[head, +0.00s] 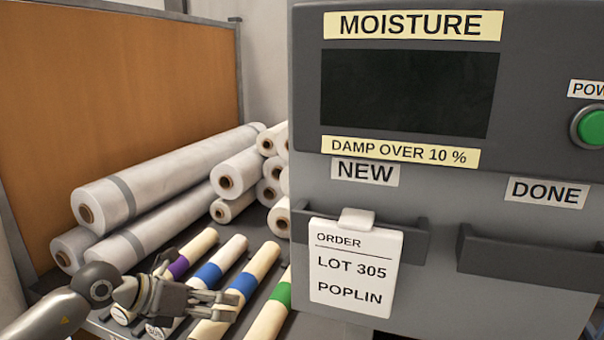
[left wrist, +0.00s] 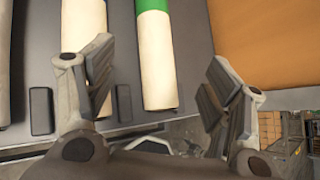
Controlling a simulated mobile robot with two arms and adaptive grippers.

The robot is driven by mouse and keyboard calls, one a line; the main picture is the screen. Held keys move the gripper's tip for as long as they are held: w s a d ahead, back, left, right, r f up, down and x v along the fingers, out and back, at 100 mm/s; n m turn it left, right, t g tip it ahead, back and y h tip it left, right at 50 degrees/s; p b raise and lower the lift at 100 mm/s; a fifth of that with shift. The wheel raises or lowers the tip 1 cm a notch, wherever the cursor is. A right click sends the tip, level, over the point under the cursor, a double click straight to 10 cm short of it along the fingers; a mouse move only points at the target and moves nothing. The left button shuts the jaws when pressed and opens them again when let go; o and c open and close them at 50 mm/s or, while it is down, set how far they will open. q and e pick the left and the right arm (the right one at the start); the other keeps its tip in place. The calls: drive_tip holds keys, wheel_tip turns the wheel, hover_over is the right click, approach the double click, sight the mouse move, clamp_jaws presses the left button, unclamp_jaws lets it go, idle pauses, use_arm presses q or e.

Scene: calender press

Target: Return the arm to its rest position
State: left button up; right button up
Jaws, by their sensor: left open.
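My left arm comes in from the lower left in the head view. Its gripper (head: 232,304) is open and empty, in front of the near ends of the banded fabric rolls. In the left wrist view the two fingers (left wrist: 160,95) are spread wide, with nothing held between them. A cream roll with a green band (left wrist: 159,60) lies beyond the gap between the fingers. The same green-banded roll (head: 276,305) shows in the head view just right of the gripper. My right gripper is in neither view.
Rolls with blue bands (head: 243,284) and a purple band (head: 178,266) lie on the grey rack. Large white rolls (head: 165,180) are stacked behind. A grey moisture panel (head: 450,200) stands right, with a dark screen (head: 410,92), a green button (head: 593,127) and an order card (head: 353,270) in the NEW holder.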

use_arm(q)
drive_tip(key=s+d+r+n+t+h, duration=0.45)
drive_tip(key=d+r+n+h, duration=0.35)
drive_tip(key=d, duration=0.3)
drive_tip(key=a+f+n+t+y, duration=0.4)
drive_tip(key=a+n+t+y, duration=0.8)
drive_tip(key=n, duration=0.8)
drive_tip(key=s+a+f+n+g+y, duration=0.3)
drive_tip(key=f+n+g+y, duration=0.35)
drive_tip(key=f, duration=0.25)
drive_tip(key=s+d+f+n+g+h, duration=0.1)
drive_tip(key=s+f+n+g, duration=0.1)
drive_tip(key=s+f+g, duration=0.65)
drive_tip(key=s+f+n+g+h, duration=0.15)
drive_tip(key=s+f+g, duration=0.25)
drive_tip(key=s+f, duration=0.85)
drive_tip(key=s+f+g, duration=0.1)
drive_tip(key=s+f, duration=0.1)
drive_tip(key=f, duration=0.9)
drive_tip(key=s+f, duration=0.2)
drive_tip(key=f, duration=0.8)
drive_tip(key=s+a+f+g, duration=0.1)
drive_tip(key=s+a+f, duration=0.2)
drive_tip(key=s+f, duration=1.4)
drive_tip(key=shift+s+f+g+y, duration=0.3)
drive_tip(key=shift+f+g, duration=0.05)
